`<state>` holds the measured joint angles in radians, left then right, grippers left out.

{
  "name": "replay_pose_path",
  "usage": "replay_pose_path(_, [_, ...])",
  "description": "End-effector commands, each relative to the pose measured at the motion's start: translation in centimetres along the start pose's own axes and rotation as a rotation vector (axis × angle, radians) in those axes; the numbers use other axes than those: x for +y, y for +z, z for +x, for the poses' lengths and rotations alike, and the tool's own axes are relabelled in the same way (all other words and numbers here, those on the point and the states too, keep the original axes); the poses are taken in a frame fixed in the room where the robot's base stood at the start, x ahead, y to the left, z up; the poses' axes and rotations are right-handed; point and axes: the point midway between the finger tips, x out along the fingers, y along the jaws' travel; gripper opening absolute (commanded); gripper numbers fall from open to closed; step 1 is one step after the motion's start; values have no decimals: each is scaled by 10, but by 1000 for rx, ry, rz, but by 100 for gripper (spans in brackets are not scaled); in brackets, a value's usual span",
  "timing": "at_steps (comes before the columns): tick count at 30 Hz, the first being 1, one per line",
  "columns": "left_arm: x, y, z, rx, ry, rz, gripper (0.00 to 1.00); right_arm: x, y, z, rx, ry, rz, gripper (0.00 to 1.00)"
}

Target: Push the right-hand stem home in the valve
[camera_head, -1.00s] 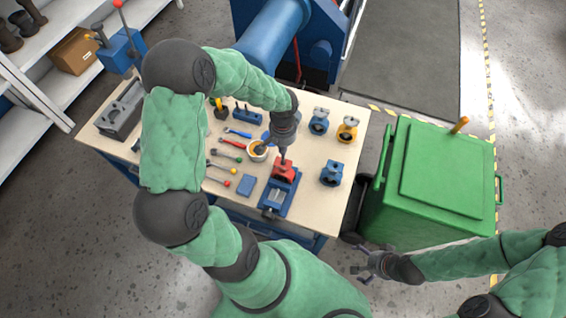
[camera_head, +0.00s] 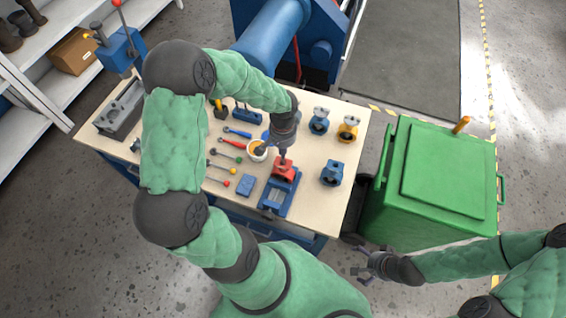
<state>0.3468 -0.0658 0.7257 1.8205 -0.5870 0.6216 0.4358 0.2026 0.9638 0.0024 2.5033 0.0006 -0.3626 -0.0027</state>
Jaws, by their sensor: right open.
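A red valve (camera_head: 284,170) sits at the far end of a blue vise (camera_head: 278,196) on the workbench. My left gripper (camera_head: 284,152) points down just above the red valve, at its top. Its fingers are small and close together, and I cannot tell whether they are open or shut. A thin dark stem seems to run between the fingertips and the valve, mostly hidden by the gripper. My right gripper (camera_head: 366,267) is open and empty, off the bench's front right corner, beside the green bin.
Blue valves (camera_head: 319,121) (camera_head: 332,173) and a yellow valve (camera_head: 348,129) stand on the right of the bench (camera_head: 345,205). Screwdrivers, pliers, a cup (camera_head: 256,151) and a blue block (camera_head: 247,186) lie left of the vise. A green bin (camera_head: 445,180) stands right.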

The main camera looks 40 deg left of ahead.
Motion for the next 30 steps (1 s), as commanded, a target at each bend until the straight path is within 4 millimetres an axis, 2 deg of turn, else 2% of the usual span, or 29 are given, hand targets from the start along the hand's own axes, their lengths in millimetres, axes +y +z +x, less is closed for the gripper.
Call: replay_pose_path(30, [0, 1, 15, -3, 0, 1, 0, 4, 0, 12, 0, 0, 0, 100])
